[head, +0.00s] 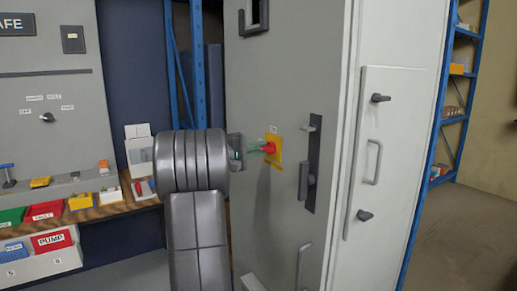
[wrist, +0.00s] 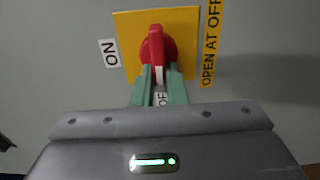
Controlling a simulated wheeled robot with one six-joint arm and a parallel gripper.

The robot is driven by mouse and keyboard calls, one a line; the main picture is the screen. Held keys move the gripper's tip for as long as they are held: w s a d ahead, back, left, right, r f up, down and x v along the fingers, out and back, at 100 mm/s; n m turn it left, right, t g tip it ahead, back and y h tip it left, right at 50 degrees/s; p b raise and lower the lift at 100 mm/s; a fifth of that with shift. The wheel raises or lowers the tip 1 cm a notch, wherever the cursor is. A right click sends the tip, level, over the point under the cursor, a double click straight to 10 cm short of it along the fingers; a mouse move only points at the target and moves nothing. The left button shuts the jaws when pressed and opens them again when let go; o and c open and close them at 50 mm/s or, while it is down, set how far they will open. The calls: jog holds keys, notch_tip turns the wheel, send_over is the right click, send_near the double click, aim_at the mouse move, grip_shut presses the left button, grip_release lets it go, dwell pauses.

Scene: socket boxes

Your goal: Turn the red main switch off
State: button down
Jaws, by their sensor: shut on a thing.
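The red main switch (wrist: 157,45) is a rotary knob on a yellow plate (wrist: 185,20), mounted on a grey cabinet door. In the wrist view its handle runs up and down the picture. The handle's white tip points at a label, partly hidden between my fingers, that reads "OF". An "ON" label (wrist: 110,53) is to the left of the plate. My gripper (wrist: 160,76) has its two green fingers shut on the lower end of the handle. In the head view the red switch (head: 271,146) shows small, with my gripper (head: 264,148) reaching it from the left.
A dark latch handle (head: 310,170) stands on the same door, right of the switch. "OPEN AT OFF" lettering (wrist: 211,45) is beside the plate. A bench (head: 100,211) with coloured bins is at the left. Open floor (head: 465,240) lies at the right.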

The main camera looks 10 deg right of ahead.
dwell(0.3)
jog(key=c, duration=1.5)
grip_release()
jog(key=shift+o, duration=0.2)
jog(key=shift+a, duration=0.1)
jog(key=v, duration=1.3)
jog(key=shift+s+a, duration=0.15)
jog(key=shift+a, duration=0.2)
jog(key=shift+d, duration=0.1)
jog(key=x, duration=1.3)
jog(key=shift+d, duration=0.35)
jog(key=shift+a, duration=0.1)
